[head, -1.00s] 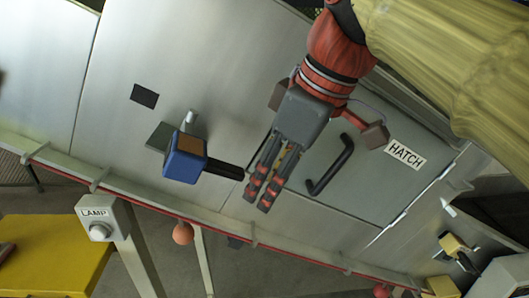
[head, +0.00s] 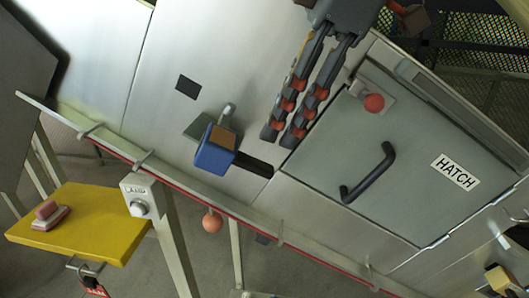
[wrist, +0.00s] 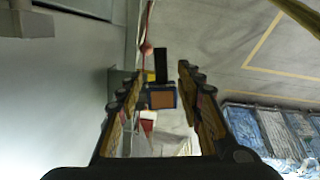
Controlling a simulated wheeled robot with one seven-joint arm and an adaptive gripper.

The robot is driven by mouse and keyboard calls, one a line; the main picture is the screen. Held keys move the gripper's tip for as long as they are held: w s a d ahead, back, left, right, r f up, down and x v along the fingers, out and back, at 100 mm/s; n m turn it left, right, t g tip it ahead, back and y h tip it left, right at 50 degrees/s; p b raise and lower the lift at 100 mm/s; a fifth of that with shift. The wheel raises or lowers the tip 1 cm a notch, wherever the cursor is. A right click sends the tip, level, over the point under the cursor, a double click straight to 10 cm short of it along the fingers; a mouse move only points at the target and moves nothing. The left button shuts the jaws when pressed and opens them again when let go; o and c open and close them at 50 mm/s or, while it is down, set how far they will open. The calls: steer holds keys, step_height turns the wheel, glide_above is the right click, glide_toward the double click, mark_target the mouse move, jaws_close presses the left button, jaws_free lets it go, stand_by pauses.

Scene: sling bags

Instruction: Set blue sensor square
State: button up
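The blue sensor (head: 214,157) is a box with a brown-orange face, mounted by the panel wall on a grey bracket plate (head: 199,126). A black bar (head: 254,165) sticks out from it to the right. It looks turned relative to the plate, but I cannot tell by how much. My gripper (head: 280,136) is above and to the right of the sensor in the head view, apart from it. In the wrist view its fingers (wrist: 158,100) stand apart with nothing held, and the sensor's brown face (wrist: 162,100) shows farther off between them.
A grey hatch (head: 310,150) with a black handle (head: 369,174) and red knob (head: 374,102) is to the right. A rail (head: 190,187) runs below the sensor. An orange ball (head: 212,222) hangs below.

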mark_target(259, 163)
steer(key=shift+x, duration=3.8)
steer(key=shift+s, duration=0.1)
steer(key=shift+d, duration=0.1)
steer(key=c, duration=0.3)
jaws_close()
